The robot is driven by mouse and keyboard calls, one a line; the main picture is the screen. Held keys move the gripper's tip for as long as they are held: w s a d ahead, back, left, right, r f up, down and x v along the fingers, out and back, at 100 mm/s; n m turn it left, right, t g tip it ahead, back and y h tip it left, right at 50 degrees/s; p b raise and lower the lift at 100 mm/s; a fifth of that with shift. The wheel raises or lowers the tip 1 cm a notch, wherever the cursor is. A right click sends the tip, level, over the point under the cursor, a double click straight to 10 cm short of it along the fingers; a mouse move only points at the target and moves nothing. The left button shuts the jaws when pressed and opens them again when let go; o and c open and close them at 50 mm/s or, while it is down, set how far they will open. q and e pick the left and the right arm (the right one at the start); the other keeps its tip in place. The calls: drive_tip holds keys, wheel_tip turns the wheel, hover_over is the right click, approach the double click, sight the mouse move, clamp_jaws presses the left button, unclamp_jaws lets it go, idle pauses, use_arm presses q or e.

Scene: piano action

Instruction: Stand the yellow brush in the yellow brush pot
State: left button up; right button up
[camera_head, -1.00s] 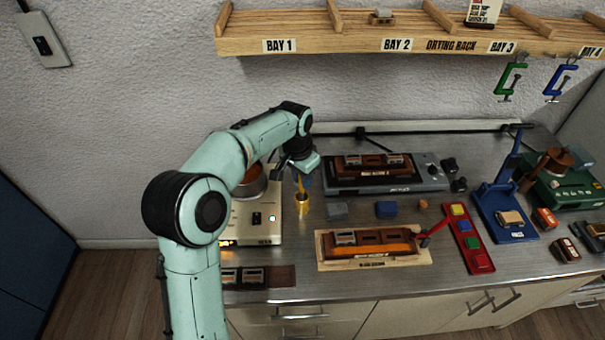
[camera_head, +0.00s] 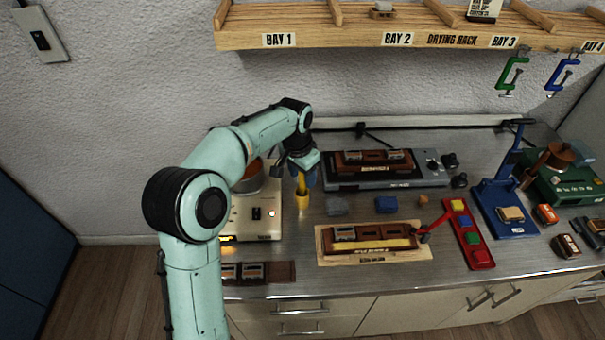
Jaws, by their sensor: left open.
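The yellow brush pot (camera_head: 302,201) stands on the steel bench, just right of the cream hot plate unit. The yellow brush (camera_head: 301,184) stands upright, its lower end at the pot's mouth; how deep it sits cannot be told. My left gripper (camera_head: 302,177) is open right above the pot, with its blue-tipped fingers beside the upper part of the brush. The brush top is hidden by the gripper. Whether the fingers touch the brush cannot be told. My right gripper is not in view.
The hot plate unit (camera_head: 255,219) with a copper-coloured pot stands at left. A grey machine (camera_head: 385,180) stands behind right. A grey block (camera_head: 337,206) and blue block (camera_head: 386,204) lie to the right. A wooden jig (camera_head: 372,258) lies in front; the drying rack (camera_head: 345,40) hangs above.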

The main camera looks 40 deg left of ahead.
use_arm(q)
wheel_tip(320, 180, up, 13)
drive_tip(key=s+p, duration=0.1)
drive_tip(key=p, duration=0.1)
drive_tip(key=shift+s, duration=0.3)
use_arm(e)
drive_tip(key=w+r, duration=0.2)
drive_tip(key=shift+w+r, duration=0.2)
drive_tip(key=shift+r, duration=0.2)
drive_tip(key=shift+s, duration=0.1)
